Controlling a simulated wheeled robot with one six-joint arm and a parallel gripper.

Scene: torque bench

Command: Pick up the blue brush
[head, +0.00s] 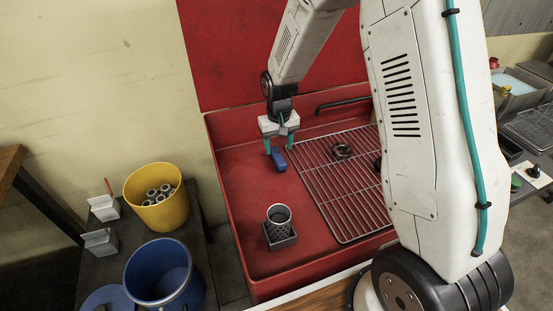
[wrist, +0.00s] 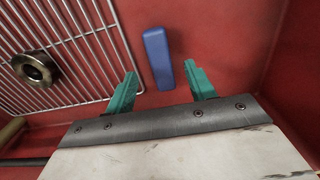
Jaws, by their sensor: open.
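The blue brush (head: 279,160) lies on the floor of the red basin, just left of the wire rack. It shows as a plain blue block in the wrist view (wrist: 158,58); no bristles can be made out. My gripper (head: 280,148) is above it, pointing down, with its teal fingers open. In the wrist view my gripper (wrist: 160,82) has one finger on each side of the brush's near end, with gaps on both sides. Nothing is held. I cannot tell the height of the fingertips over the brush.
The wire rack (head: 335,200) carries a dark ring (head: 342,150), also in the wrist view (wrist: 36,68). A metal mesh cup (head: 279,220) stands in a dark holder nearer the front. The red basin (head: 235,175) has raised walls. Yellow (head: 150,207) and blue (head: 150,295) buckets stand outside, left.

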